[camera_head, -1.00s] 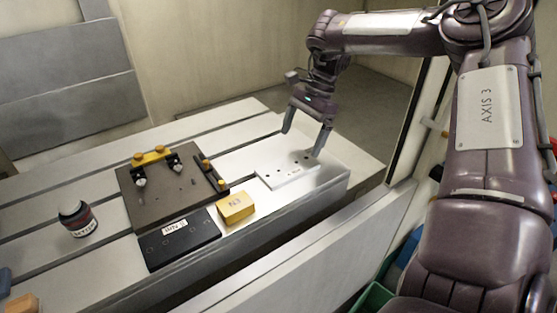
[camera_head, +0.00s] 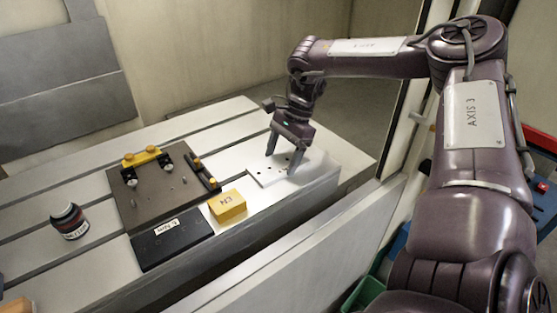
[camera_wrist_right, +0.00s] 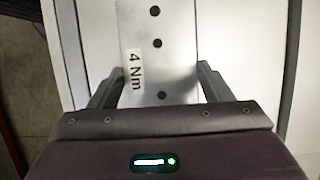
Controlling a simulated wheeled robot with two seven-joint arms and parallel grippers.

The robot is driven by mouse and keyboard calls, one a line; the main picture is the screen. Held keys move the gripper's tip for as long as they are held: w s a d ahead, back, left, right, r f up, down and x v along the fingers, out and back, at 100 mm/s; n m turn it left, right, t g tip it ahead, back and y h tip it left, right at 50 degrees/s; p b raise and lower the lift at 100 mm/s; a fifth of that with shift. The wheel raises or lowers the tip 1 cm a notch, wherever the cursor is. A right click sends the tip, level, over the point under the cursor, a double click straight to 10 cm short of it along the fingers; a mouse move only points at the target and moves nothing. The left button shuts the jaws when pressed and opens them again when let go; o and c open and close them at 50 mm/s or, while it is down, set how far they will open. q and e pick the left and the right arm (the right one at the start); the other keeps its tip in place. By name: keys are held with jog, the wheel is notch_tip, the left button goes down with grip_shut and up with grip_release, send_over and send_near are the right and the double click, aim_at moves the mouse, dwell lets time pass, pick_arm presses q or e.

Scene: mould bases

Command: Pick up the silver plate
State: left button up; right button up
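The silver plate (camera_head: 263,178), a flat pale plate with several dark holes, lies at the right end of the slotted table. My right gripper (camera_head: 281,159) points down over it. In the right wrist view the plate (camera_wrist_right: 182,50) shows a "4 Nm" label, and the fingers of my right gripper (camera_wrist_right: 160,75) are wide apart, one at each long edge. Whether they touch the edges cannot be told. In the head view the gripper hides part of the plate. My left gripper is not in view.
A brown base plate (camera_head: 150,205) with yellow-and-black clamps, a black block (camera_head: 175,240) and a yellow block (camera_head: 227,205) stand left of the silver plate. A dark jar (camera_head: 69,221) stands further left. A raised wall edges the table's front.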

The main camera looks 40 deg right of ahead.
jog(key=c, duration=0.7)
jog(key=shift+c, duration=0.3)
jog(key=shift+r, duration=0.1)
